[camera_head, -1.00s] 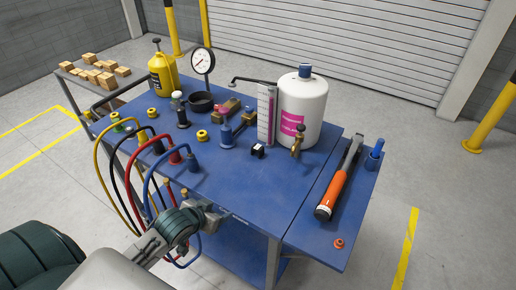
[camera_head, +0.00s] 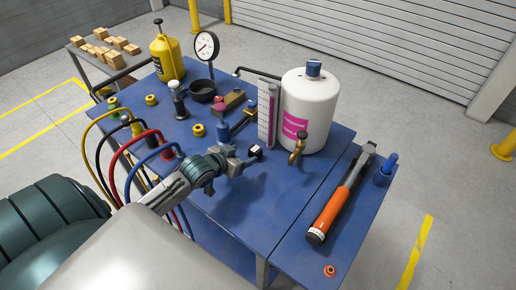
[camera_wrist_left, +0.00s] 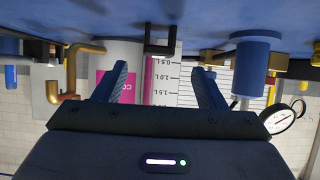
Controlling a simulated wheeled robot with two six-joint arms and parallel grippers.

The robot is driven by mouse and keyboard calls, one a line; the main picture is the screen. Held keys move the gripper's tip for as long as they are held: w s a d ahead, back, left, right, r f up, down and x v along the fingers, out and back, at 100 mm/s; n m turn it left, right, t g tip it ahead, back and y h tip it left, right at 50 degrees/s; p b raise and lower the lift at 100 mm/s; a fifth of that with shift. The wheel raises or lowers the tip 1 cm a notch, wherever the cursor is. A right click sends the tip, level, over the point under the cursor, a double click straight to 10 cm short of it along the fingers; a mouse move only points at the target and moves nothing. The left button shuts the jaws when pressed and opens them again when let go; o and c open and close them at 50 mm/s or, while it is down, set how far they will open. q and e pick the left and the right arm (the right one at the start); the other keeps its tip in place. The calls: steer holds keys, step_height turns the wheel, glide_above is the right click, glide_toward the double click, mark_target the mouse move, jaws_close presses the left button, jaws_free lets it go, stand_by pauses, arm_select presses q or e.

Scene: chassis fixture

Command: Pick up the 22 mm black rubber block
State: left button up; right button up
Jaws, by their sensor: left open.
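The small black block (camera_head: 256,152), with a pale top face, is on the blue table in front of the white cylinder in the head view. My left gripper (camera_head: 246,161) is open just beside the block, on its near left side. In the left wrist view, which is upside down, the two fingers of my left gripper (camera_wrist_left: 160,80) are spread apart with nothing between their tips. A black U-shaped outline shows beyond them; I cannot tell whether it is the block. My right gripper is out of view.
The white cylinder (camera_head: 310,112), the scale plate (camera_head: 267,115) and a brass valve (camera_head: 298,148) stand close behind and right of the block. A blue fitting (camera_head: 223,131) stands to its left. Coloured hoses (camera_head: 112,160) arch at the left.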

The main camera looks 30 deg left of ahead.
mark_target(255, 149)
arm_select(q)
steer(key=shift+x, duration=0.9)
steer(key=shift+w+d+f, duration=0.1)
steer(key=shift+w, duration=0.2)
steer(key=p+x, duration=0.1)
steer(key=x, duration=0.1)
steer(key=p+x, duration=0.1)
steer(key=x, duration=0.1)
steer(key=shift+w+d+p, duration=0.1)
steer(key=shift+w+p, duration=0.25)
steer(key=shift+w, duration=0.1)
steer(key=shift+w+f, duration=0.2)
steer(key=shift+w, duration=0.1)
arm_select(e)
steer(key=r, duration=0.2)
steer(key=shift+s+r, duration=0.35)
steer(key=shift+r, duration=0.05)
arm_select(q)
steer(key=c, duration=1.1)
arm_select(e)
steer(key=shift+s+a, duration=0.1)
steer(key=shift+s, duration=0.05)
